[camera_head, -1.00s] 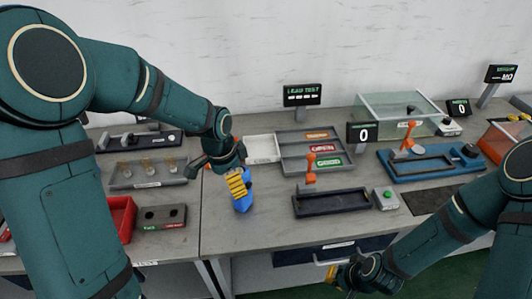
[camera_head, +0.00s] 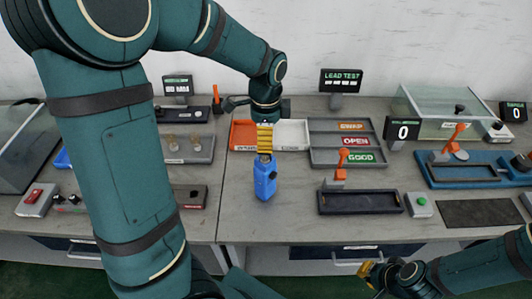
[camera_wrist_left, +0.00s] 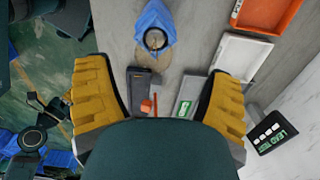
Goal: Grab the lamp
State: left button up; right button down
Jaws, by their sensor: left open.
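A blue object that looks like the lamp (camera_head: 264,182) stands on the grey table, left of the black tray fixture. Its top ends just below my left gripper (camera_head: 264,152), whose yellow fingers point down in the head view. In the left wrist view, the lamp (camera_wrist_left: 153,18) is at the top of the picture, with a round grey part and a tan disc. The left gripper's fingers (camera_wrist_left: 160,100) are wide apart with nothing held between them. My right gripper (camera_head: 370,273) hangs at the table's front edge, low in the head view; its opening is unclear.
An orange bin (camera_head: 243,136) and a white bin (camera_head: 292,122) sit behind the lamp. A labelled sorting tray (camera_head: 318,157) and a black fixture (camera_head: 323,201) with an orange lever are to the right. The table in front of the lamp is clear.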

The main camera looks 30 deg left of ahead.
pick_arm(q)
jog(key=shift+s+d+f+b, duration=0.1)
jog(key=shift+f+b, duration=0.1)
jog(key=shift+f, duration=0.85)
jog(key=shift+s+a+f+b, duration=0.1)
jog(key=shift+s+f+b, duration=0.05)
jog(key=shift+f, duration=0.85)
jog(key=shift+s+d+f+b, duration=0.1)
jog(key=shift+f+b, duration=0.1)
jog(key=shift+f, duration=0.85)
jog(key=shift+r, duration=0.1)
jog(key=c, duration=1.3)
